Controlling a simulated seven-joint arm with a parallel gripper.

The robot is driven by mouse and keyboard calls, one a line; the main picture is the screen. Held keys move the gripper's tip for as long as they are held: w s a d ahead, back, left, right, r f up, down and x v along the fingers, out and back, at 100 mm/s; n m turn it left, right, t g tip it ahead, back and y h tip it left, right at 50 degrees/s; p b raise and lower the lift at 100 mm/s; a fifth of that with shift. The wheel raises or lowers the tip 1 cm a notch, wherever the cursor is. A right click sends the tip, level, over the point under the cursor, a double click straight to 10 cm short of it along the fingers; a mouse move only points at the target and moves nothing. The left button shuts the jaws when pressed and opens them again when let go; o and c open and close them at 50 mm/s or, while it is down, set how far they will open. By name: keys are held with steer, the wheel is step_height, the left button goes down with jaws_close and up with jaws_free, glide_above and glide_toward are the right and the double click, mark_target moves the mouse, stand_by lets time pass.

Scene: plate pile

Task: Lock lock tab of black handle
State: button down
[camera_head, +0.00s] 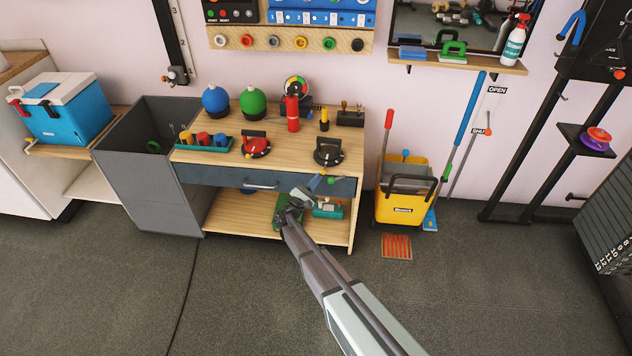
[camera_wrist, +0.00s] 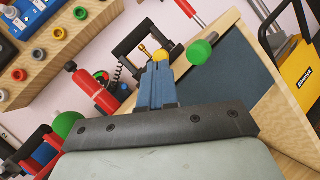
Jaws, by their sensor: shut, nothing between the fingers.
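The black handle (camera_head: 328,144) stands on a round black base at the right front of the wooden bench top. In the wrist view the black handle (camera_wrist: 128,45) rises just beyond my fingertips, with a small brass-coloured piece (camera_wrist: 145,51) inside its frame. I cannot tell whether that piece is the lock tab. My gripper (camera_head: 319,177) is in front of the bench's drawer, below and apart from the handle. Its blue fingers (camera_wrist: 157,68) are together and empty. The lower part of the black base is hidden behind my gripper in the wrist view.
A small yellow ball (camera_wrist: 161,54) and a green ball (camera_wrist: 199,52) show near my fingertips. A red device with a black handle (camera_head: 256,145) stands left on the bench. A red cylinder (camera_head: 292,115) stands behind. The yellow mop bucket (camera_head: 404,208) is right of the bench.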

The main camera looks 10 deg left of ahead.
steer(key=shift+s+r, duration=0.1)
steer(key=shift+r, duration=0.1)
steer(key=r+n+g+y, duration=0.1)
steer(key=r+g, duration=0.1)
steer(key=r+n+g+y, duration=0.1)
steer(key=g, duration=0.1)
steer(key=shift+w+r+n+y, duration=0.3)
steer(key=shift+w+r+y, duration=0.1)
steer(key=shift+r, duration=0.1)
stand_by(0.3)
steer(key=s+a+f, duration=0.1)
steer(key=s+a, duration=0.6)
steer(key=s, duration=0.3)
steer(key=shift+s+a+f, duration=0.2)
steer(key=shift+s+f, duration=0.1)
steer(key=shift+f, duration=0.1)
